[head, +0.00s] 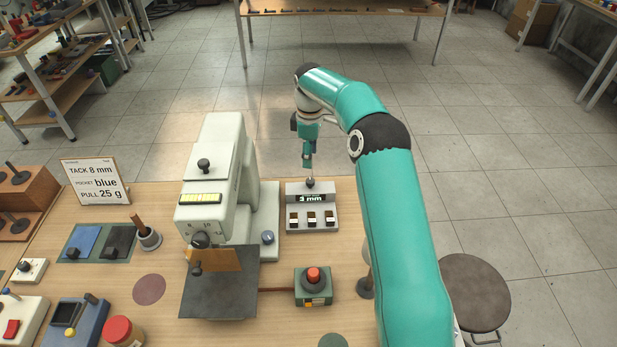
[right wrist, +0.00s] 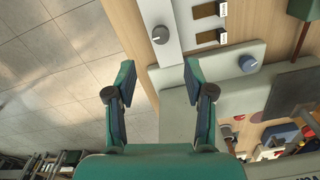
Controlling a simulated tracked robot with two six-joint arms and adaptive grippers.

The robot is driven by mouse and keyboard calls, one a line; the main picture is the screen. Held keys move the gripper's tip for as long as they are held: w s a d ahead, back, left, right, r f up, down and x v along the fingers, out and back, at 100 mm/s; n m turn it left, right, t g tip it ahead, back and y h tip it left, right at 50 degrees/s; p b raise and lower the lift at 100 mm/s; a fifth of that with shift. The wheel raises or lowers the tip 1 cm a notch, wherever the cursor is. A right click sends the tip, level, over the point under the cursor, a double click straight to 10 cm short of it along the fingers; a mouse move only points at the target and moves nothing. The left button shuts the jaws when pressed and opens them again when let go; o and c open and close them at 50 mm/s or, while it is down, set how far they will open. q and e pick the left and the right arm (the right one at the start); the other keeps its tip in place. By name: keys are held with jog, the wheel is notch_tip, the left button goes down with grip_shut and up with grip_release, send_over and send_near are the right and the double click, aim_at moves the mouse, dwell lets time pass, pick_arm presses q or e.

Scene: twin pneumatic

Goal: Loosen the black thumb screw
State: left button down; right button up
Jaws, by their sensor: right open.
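A black knob (head: 204,164) stands on the upper face of the pale grey machine (head: 222,140); it looks like the thumb screw. A second dark knob (head: 200,240) is on the machine's front, beside the numbered dial. My right gripper (head: 308,168) points down at the back of the grey display box (head: 312,216), well right of the black knob. In the right wrist view its fingers (right wrist: 160,85) are apart with nothing between them. The box's dark round knob (right wrist: 160,34) lies beyond the fingertips. My left gripper is not in view.
A blue knob (head: 267,237) is on the machine's base. A red button box (head: 313,286) stands in front of the display box. A sign (head: 95,181) reads TACK 8 mm, blue, 25 g. The display reads 3 mm. A stool (head: 473,290) stands right of the table.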

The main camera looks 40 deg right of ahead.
aim_at(310, 180)
notch_tip(310, 180, down, 10)
jog(key=shift+s+r+p, duration=0.1)
jog(key=shift+r+p, duration=0.15)
jog(key=shift+p, duration=0.55)
jog(key=shift+c, duration=0.2)
grip_shut()
